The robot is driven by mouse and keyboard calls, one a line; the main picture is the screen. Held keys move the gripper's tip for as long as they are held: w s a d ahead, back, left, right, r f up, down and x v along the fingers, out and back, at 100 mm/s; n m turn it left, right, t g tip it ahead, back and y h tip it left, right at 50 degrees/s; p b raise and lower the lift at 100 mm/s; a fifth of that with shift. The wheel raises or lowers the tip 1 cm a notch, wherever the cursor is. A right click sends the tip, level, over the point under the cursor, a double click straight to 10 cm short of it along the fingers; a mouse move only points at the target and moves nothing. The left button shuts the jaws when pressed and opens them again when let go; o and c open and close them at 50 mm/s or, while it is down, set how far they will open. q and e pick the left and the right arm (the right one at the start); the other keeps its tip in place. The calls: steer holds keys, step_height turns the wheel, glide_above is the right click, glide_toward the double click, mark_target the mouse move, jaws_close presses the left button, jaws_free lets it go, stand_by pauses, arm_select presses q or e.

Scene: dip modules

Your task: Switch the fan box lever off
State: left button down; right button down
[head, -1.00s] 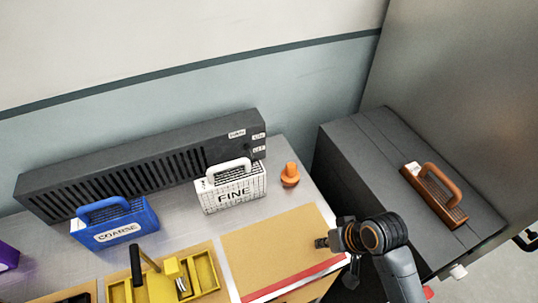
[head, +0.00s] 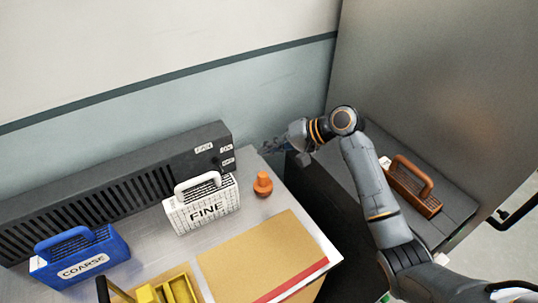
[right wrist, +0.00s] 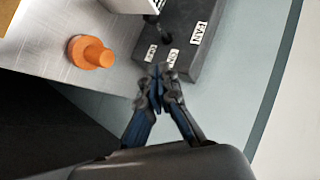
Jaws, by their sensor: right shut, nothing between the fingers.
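The fan box (head: 100,190) is a long dark grey slotted box along the wall in the head view. Its right end carries white FAN, ON and OFF labels and a small black lever (head: 217,161). In the right wrist view the lever (right wrist: 166,38) stands on the box end (right wrist: 185,70) near the labels; I cannot tell its setting. My right gripper (head: 272,146) is right of the box's labelled end. In the right wrist view its fingertips (right wrist: 160,77) are shut and empty, just before the ON and OFF labels. My left gripper is out of view.
An orange knob-like piece (head: 263,184) stands on the metal table. A white FINE box (head: 205,209) and a blue COARSE box (head: 83,263) stand before the fan box. A brown board (head: 265,250) lies in front. A brown handled block (head: 408,195) rests on the dark cabinet at right.

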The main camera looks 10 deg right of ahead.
mark_target(222, 171)
steer(key=w+a+f+b, duration=0.1)
steer(key=a+f+b, duration=0.5)
steer(key=a+b, duration=0.1)
steer(key=shift+a+b, duration=0.4)
steer(key=shift+a, duration=0.05)
steer(key=shift+f, duration=0.2)
steer(key=shift+s+f+t+b, duration=0.1)
steer(key=shift+f+t+b, duration=0.1)
steer(key=shift+t+b, duration=0.15)
